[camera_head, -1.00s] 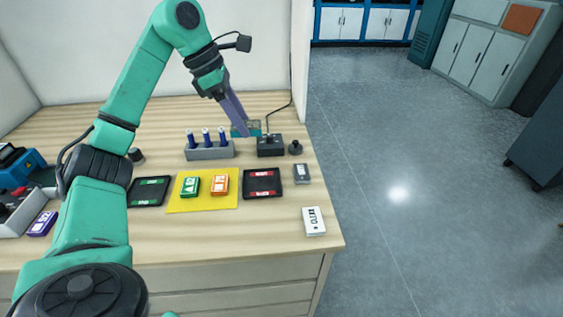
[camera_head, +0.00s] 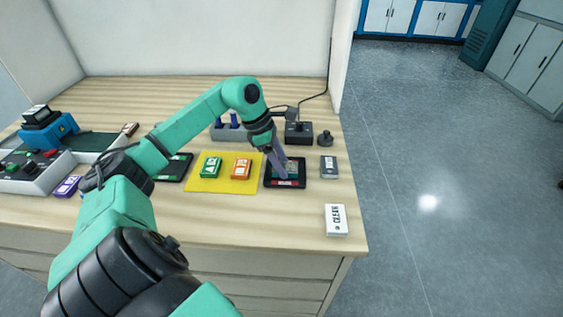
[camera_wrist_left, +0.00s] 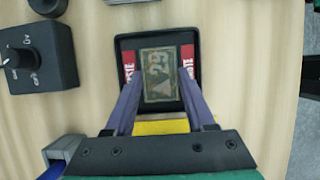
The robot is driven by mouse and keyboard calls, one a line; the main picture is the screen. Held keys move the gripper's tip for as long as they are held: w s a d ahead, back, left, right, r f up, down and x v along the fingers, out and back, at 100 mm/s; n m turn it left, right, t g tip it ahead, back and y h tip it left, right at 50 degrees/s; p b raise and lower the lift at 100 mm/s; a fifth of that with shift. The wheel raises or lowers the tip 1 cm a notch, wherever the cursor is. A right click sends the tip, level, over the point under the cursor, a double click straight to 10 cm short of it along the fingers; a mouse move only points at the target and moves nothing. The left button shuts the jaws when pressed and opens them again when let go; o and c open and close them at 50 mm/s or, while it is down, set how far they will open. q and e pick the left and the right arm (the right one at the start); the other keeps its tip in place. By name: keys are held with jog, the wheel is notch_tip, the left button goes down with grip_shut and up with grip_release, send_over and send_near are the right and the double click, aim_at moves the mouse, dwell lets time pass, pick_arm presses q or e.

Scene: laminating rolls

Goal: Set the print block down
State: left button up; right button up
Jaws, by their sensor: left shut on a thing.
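The print block (camera_wrist_left: 158,75) is a worn, brownish-green rectangular piece with pale raised marks. It sits between the fingers of my left gripper (camera_wrist_left: 160,88) in the left wrist view, inside the outline of a black tray (camera_wrist_left: 123,43) with red labels on two sides. In the head view my left gripper (camera_head: 284,175) reaches down at this tray (camera_head: 300,164), shut on the block, which the fingers partly hide. I cannot tell whether the block touches the tray floor. My right gripper is not in view.
A yellow mat (camera_head: 222,187) with a green block (camera_head: 210,167) and an orange block (camera_head: 241,169) lies left of the tray. A grey block (camera_head: 328,167), a white block (camera_head: 336,220) and a dark control box (camera_head: 298,133) are nearby. Bare wood lies in front.

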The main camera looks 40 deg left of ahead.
pick_arm(q)
jog(key=shift+w+f, duration=0.1)
jog(key=shift+f, duration=0.1)
jog(key=o, duration=1.3)
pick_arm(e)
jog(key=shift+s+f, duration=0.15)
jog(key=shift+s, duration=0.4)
pick_arm(q)
jog(key=shift+o, duration=0.2)
jog(key=shift+a+r, duration=0.1)
jog(key=shift+r, duration=0.2)
jog(key=v, duration=1.1)
jog(key=shift+r, duration=0.35)
